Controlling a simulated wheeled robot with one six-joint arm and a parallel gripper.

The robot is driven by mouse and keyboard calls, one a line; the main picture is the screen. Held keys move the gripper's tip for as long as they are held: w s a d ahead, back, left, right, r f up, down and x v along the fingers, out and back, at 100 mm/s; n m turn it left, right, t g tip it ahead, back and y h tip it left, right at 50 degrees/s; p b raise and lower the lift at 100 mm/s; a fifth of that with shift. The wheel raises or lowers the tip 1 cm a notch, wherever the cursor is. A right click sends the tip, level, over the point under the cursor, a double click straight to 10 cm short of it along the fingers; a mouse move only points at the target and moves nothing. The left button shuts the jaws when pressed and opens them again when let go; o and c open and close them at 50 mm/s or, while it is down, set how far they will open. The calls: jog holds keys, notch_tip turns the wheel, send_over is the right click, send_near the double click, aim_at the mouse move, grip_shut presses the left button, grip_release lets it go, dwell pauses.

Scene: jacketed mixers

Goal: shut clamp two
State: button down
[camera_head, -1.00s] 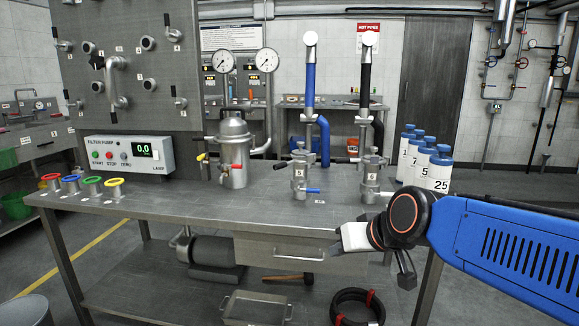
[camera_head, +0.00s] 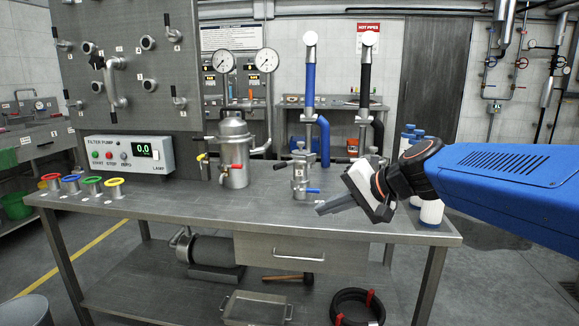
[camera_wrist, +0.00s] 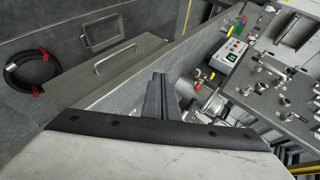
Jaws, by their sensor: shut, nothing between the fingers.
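I cannot read which clamp is number two. A small steel mixer vessel (camera_head: 301,178) with a blue-handled valve and a clamp-like fitting at its top stands upright on the bench, below the blue hose (camera_head: 311,85). The second mixer, below the black hose (camera_head: 364,85), is hidden behind my gripper. My gripper (camera_head: 328,208) is shut and empty, tilted, with its fingers pointing down-left over the bench's right half. It is in front of and to the right of the visible vessel, apart from it in the picture. In the wrist view its fingers (camera_wrist: 155,95) are together.
The bench (camera_head: 170,208) carries a larger steel pot (camera_head: 233,150) with a red handle, a filter pump box (camera_head: 128,154) and several coloured-rim funnels (camera_head: 90,184). The bench's front middle is clear.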

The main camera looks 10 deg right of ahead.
jog(key=w+d+r+m+t+y, duration=0.1)
jog(key=w+d+r+m+t, duration=0.2)
jog(key=w+r, duration=0.65)
send_near(282, 166)
jog(key=shift+m, duration=0.4)
jog(key=x, duration=0.6)
jog(key=shift+w+a, duration=0.1)
jog(key=shift+w, duration=0.05)
jog(key=shift+a, duration=0.1)
jog(key=shift+w+a+f+m+t+h, duration=0.1)
jog(key=shift+w+a+m+t+h, duration=0.8)
jog(key=shift+w+a+m+h, duration=0.4)
jog(key=w+a, duration=0.2)
jog(key=w, duration=0.4)
jog(key=shift+w, duration=0.4)
